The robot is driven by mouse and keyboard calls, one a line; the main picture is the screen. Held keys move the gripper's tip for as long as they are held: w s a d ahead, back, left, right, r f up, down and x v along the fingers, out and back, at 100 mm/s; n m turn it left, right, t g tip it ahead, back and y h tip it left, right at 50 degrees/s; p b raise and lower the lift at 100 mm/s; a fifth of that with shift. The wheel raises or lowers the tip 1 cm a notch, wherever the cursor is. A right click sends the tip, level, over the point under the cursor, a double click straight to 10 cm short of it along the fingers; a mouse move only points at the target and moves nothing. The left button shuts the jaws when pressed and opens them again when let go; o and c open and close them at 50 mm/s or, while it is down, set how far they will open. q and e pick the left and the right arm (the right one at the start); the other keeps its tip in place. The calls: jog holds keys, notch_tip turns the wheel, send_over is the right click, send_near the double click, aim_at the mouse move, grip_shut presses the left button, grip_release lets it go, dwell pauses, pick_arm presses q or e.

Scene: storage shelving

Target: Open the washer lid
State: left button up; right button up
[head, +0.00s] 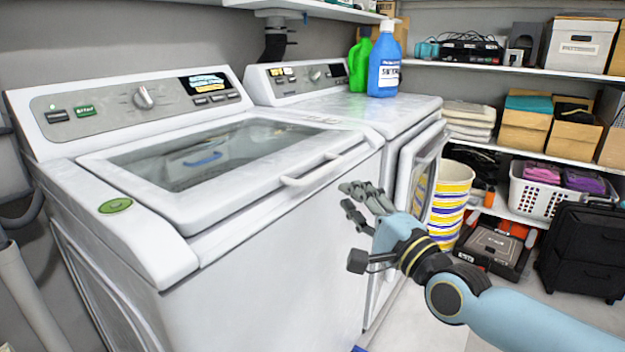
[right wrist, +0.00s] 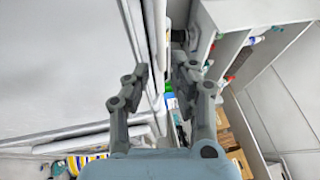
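The white washer (head: 130,225) stands at the left in the head view. Its lid (head: 245,205), with a dark glass window, is down flat. A white bar handle (head: 312,172) sits at the lid's front right edge. My right gripper (head: 347,198) is just right of the handle and a little lower in the picture, apart from it. In the right wrist view the gripper's two fingers (right wrist: 163,76) stand apart with nothing between them. I cannot tell the handle clearly from the other white edges there. My left gripper is not in view.
A second white machine (head: 405,112) stands right of the washer, with a blue bottle (head: 384,68) and a green bottle (head: 359,66) on top. The floor in front is clear.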

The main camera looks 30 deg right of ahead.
aim_at(321, 168)
jog(key=w, duration=0.2)
jog(key=w+r, duration=0.1)
jog(key=w, duration=0.2)
jog(key=shift+a, duration=0.1)
jog(key=w, duration=0.1)
jog(key=w+b, duration=0.1)
jog(key=w, duration=0.3)
jog(key=shift+r+b, duration=0.3)
jog(key=shift+r, duration=0.1)
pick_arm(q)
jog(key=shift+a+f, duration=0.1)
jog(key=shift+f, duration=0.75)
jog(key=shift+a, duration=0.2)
pick_arm(e)
grip_shut()
jog(key=shift+s, duration=0.1)
